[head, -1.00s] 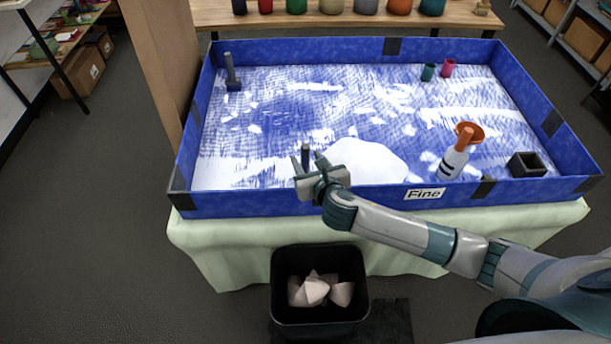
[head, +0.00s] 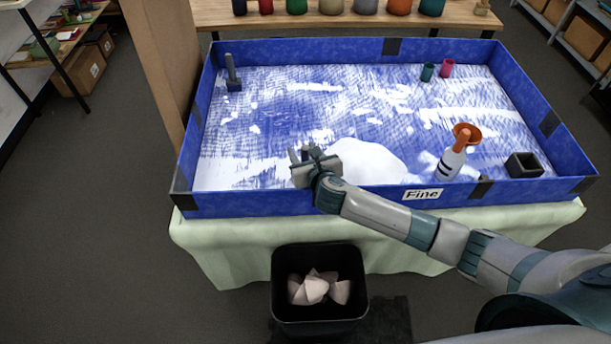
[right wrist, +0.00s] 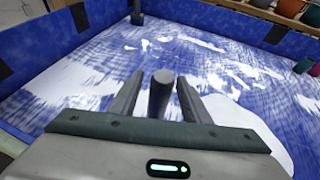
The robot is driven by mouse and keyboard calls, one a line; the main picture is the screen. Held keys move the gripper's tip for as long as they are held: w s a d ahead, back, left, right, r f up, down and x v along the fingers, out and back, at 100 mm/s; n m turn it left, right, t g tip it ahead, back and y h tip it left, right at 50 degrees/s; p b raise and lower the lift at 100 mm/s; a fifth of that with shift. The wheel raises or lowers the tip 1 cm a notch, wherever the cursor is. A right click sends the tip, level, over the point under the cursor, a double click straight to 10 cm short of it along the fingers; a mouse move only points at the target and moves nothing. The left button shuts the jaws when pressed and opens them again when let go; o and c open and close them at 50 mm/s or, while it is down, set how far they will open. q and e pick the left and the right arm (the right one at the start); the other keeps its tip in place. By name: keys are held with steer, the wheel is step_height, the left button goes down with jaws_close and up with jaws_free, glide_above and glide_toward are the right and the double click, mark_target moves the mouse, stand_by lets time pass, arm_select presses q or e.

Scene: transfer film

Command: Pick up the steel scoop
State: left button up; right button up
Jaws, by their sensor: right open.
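A dark grey round handle (right wrist: 160,93), apparently the steel scoop's, stands up between the two fingers of my right gripper (right wrist: 158,95) in the right wrist view. The fingers are open, one on each side of it, with gaps visible. In the head view my right gripper (head: 306,154) is low inside the blue tray (head: 258,203), near its front wall and left of a white heap (head: 375,162). The lower part of the scoop is hidden by the gripper. My left gripper is not in view.
An upright dark tool (head: 232,75) stands at the tray's back left. A black bin (head: 318,310) stands in front.

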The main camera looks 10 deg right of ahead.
steer(key=shift+x, duration=0.75)
jaws_close()
